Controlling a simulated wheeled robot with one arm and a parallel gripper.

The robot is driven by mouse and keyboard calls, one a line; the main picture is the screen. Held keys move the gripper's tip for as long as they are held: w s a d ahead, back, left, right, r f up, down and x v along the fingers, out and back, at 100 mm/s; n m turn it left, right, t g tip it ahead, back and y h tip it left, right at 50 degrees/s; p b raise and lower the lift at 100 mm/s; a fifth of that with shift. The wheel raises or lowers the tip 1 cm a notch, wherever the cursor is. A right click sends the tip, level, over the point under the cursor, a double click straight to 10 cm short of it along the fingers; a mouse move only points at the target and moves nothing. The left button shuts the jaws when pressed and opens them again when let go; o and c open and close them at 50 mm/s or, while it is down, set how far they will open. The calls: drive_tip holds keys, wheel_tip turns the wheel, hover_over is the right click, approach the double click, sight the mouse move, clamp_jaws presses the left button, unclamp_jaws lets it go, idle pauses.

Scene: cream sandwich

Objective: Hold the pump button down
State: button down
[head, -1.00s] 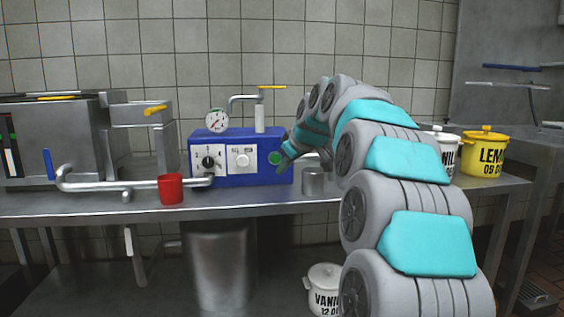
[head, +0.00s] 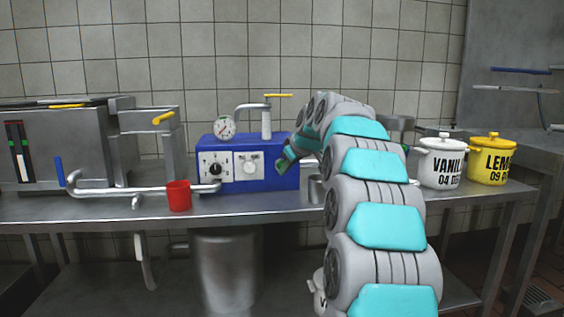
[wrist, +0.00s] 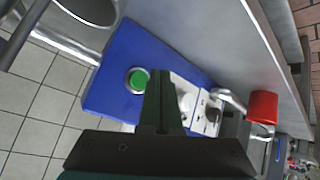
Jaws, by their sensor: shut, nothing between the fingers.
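The blue pump box (head: 230,183) stands on the steel table, with a gauge and two dials on white plates. Its round green button (wrist: 138,79) shows unpressed-looking or pressed, I cannot tell which, in a pale ring on the box's face in the wrist view. My gripper (wrist: 160,72) is shut and empty. Its fingertips lie just beside the button in the wrist view, on the side toward the dials. I cannot tell whether the fingertips touch the box.
White (head: 441,165) and yellow (head: 488,161) lidded pots stand farther right. A yellow-handled tap (head: 267,122) rises from the box.

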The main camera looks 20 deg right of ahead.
drive_tip(key=shift+w+d, duration=0.25)
drive_tip(key=shift+w, duration=0.65)
drive_tip(key=shift+w+p, duration=0.15)
drive_tip(key=shift+p, duration=0.15)
idle(1.1)
drive_tip(key=shift+w+d, duration=0.15)
drive_tip(key=shift+w, duration=0.1)
drive_tip(key=shift+w+d+r, duration=0.1)
drive_tip(key=shift+w, duration=0.3)
idle(5.1)
